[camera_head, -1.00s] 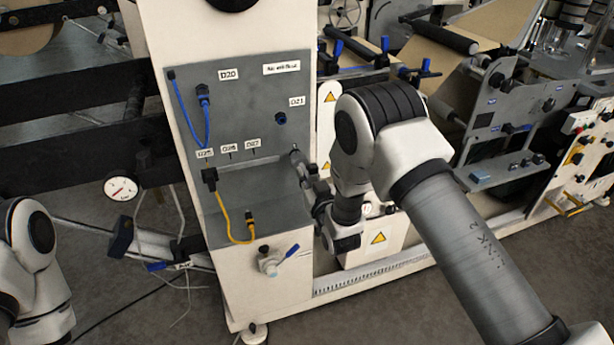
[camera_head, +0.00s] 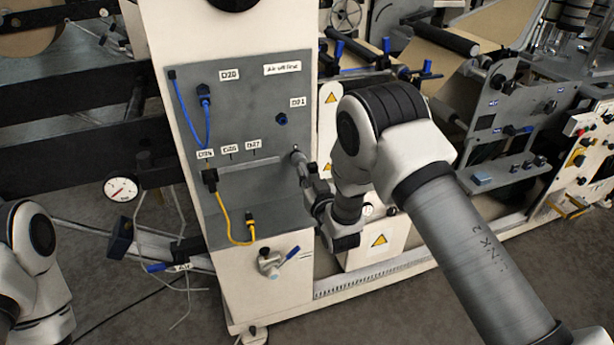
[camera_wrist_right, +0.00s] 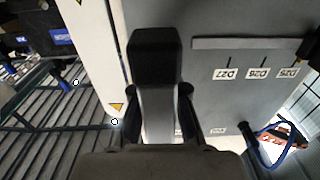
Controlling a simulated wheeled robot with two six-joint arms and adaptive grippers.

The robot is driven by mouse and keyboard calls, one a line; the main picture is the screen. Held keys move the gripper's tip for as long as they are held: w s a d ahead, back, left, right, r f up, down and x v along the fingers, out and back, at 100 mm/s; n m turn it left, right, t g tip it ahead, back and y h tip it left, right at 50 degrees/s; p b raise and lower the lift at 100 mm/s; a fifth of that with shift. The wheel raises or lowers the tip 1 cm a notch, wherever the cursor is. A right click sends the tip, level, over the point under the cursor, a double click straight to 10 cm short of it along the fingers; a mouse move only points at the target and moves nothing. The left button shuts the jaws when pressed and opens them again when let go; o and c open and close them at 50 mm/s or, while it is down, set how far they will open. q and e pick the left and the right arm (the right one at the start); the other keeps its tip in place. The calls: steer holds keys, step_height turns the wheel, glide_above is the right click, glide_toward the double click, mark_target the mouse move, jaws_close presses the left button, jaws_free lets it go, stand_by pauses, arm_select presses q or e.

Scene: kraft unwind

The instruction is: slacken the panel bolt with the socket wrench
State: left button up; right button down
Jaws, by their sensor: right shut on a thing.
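The grey panel (camera_head: 240,140) is on the front of the cream machine post. My right gripper (camera_head: 314,188) is at the panel's right edge, shut on the socket wrench (camera_head: 299,161). The wrench's far end reaches up to the panel's right side below the D21 label. In the right wrist view my right gripper (camera_wrist_right: 158,98) has its two dark fingers on either side of the wrench's grey shaft, and the wrench's black block end (camera_wrist_right: 155,58) stands in front of the panel. The panel bolt is not clearly visible; whether the socket touches it cannot be told.
A blue cable (camera_head: 207,125) and a yellow cable (camera_head: 226,217) hang on the panel. A valve with a blue handle (camera_head: 286,256) sticks out below it. A gauge (camera_head: 121,189) is at the left. Rollers and paper web (camera_head: 440,58) stand at the right.

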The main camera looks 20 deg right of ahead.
steer(key=shift+w, duration=0.25)
stand_by(0.8)
